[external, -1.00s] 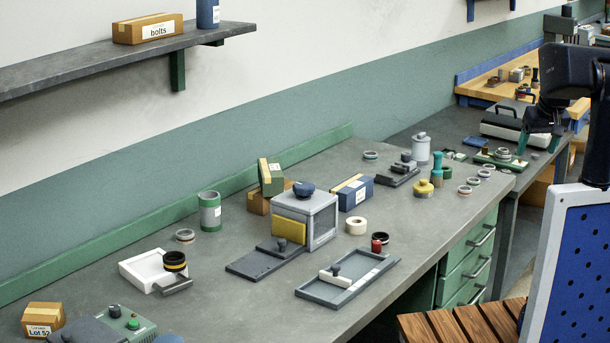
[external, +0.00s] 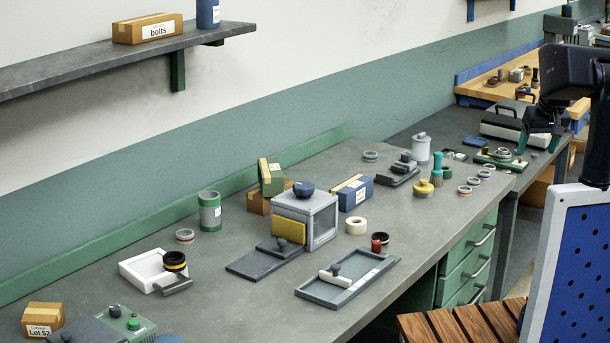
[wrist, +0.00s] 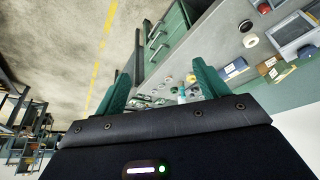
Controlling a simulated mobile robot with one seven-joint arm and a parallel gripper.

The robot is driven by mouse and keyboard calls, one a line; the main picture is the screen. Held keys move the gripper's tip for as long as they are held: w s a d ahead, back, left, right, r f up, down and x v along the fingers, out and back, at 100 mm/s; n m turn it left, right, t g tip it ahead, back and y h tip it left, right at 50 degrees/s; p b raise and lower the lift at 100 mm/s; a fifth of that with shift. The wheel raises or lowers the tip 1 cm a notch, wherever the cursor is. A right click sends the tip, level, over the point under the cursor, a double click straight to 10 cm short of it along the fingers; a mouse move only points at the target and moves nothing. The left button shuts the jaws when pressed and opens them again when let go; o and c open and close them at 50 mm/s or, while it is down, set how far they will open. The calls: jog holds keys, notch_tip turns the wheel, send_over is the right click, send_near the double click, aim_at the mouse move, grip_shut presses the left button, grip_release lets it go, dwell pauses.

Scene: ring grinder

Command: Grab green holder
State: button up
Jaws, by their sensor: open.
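A flat green holder (external: 487,159) lies near the far right end of the grey bench in the external view. A grey ring (external: 502,154) and small posts sit on it. My gripper (external: 538,147) hangs in the air at the right, close to the holder in the picture; its exact height and distance cannot be told. Its two teal fingers are apart with nothing between them. The wrist view also shows the open gripper (wrist: 162,78), tilted over the bench and floor. I cannot make out the holder clearly in the wrist view.
Several small rings (external: 465,190) and a yellow knob-like piece (external: 424,188) stand left of the holder. A grey case (external: 505,128) stands behind it. A green can (external: 210,212) and a grey box (external: 318,222) stand farther left. A blue perforated panel (external: 575,270) is at the right.

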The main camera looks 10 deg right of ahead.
dwell(0.3)
jog(key=w+r, duration=0.2)
jog(key=w, duration=0.6)
jog(key=w+r, duration=0.2)
jog(key=w, duration=0.5)
jog(key=m+h, duration=0.1)
jog(key=m, duration=0.2)
send_over(445, 168)
jog(key=s, duration=0.2)
jog(key=f, duration=2.9)
jog(key=shift+a, duration=0.25)
jog(key=shift+s+x, duration=0.15)
jog(key=shift+x, duration=1.2)
jog(key=shift+s+x, duration=0.2)
jog(key=shift+x, duration=1.1)
jog(key=shift+f, duration=0.15)
jog(key=shift+c, duration=0.3)
